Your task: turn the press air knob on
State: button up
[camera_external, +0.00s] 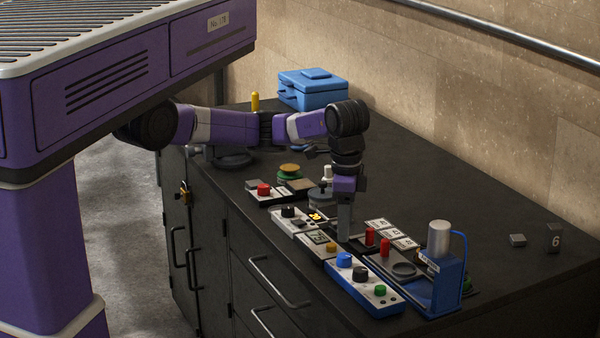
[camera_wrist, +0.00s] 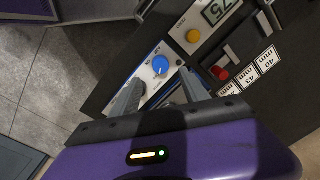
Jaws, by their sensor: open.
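The blue air knob (camera_wrist: 160,65) with a white pointer line shows in the wrist view on a white panel marked "AIR". The pointer's exact setting is too small to read. In the external view the blue knob (camera_external: 344,260) sits on the white control panel (camera_external: 336,278) beside the blue press (camera_external: 450,285) with its silver cylinder. My gripper (camera_external: 344,238) points down behind the knob there. In the wrist view my gripper (camera_wrist: 160,77) is open and empty, with the knob just beyond and between its fingertips. I see no contact. The left finger hides part of the panel.
A box with a yellow button (camera_external: 331,247) and display adjoins the panel. Red handles (camera_external: 370,236) and size labels (camera_external: 391,234) stand close to the right of my gripper. A green button (camera_external: 380,290) is on the panel's front end.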

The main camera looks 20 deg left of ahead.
aim_at(344, 255)
jog(key=shift+w+f+b, duration=0.15)
jog(key=shift+f, duration=1.8)
jog(key=shift+w+f+b, duration=0.1)
jog(key=shift+f+b, duration=0.05)
jog(key=shift+f, duration=1.75)
grip_shut()
